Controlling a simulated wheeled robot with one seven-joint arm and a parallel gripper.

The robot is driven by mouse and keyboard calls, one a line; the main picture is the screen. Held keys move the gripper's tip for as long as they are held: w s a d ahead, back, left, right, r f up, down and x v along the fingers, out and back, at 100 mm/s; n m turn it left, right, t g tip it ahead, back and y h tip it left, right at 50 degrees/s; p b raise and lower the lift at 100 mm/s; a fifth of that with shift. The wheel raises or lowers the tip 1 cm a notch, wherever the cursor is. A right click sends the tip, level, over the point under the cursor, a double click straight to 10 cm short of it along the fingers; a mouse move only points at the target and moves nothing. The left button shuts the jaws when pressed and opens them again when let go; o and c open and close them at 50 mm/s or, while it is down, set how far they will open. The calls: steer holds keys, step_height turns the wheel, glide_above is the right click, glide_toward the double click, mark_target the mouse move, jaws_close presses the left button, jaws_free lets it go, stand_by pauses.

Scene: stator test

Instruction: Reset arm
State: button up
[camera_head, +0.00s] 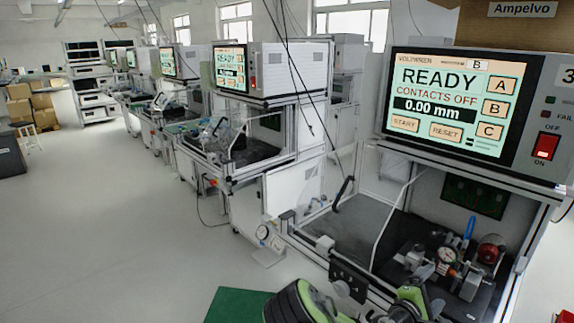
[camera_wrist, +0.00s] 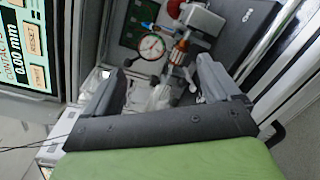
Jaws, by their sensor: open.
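My gripper (camera_wrist: 160,75) is open and empty in the wrist view, with its two dark fingers spread wide. Beyond the fingers is the stator test fixture, with a round dial gauge (camera_wrist: 151,47) and a copper-coloured part (camera_wrist: 178,52) between the finger lines. In the head view the test bench on the right holds the same fixture, with a dial gauge (camera_head: 446,254), a red round part (camera_head: 491,250) and a blue handle (camera_head: 469,229). My green and black arm is low in the head view, in front of the bench.
The tester screen (camera_head: 447,103) reads READY, CONTACTS OFF, 0.00 mm. A red switch (camera_head: 545,146) is beside it. More benches (camera_head: 240,140) line up to the left. The grey floor (camera_head: 110,220) is clear at left, with a green mat (camera_head: 235,305) in front.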

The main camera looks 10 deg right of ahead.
steer(key=s+a+r+m+g+y, duration=0.1)
steer(key=s+a+r+m+y, duration=0.3)
steer(key=s+a, duration=0.5)
steer(key=s+a+r+m+g+y, duration=0.1)
steer(key=s+a+r+m+y, duration=0.3)
steer(key=s+a, duration=0.5)
steer(key=s+a+r+m+g+y, duration=0.1)
steer(key=s+a+r+m+y, duration=0.3)
steer(key=s+a+y, duration=0.3)
steer(key=shift+s+a+r+m, duration=0.3)
steer(key=shift+s+a+r, duration=0.25)
steer(key=shift+s+a, duration=0.55)
steer(key=shift+w+a, duration=0.1)
steer(key=shift+w, duration=0.1)
stand_by(1.5)
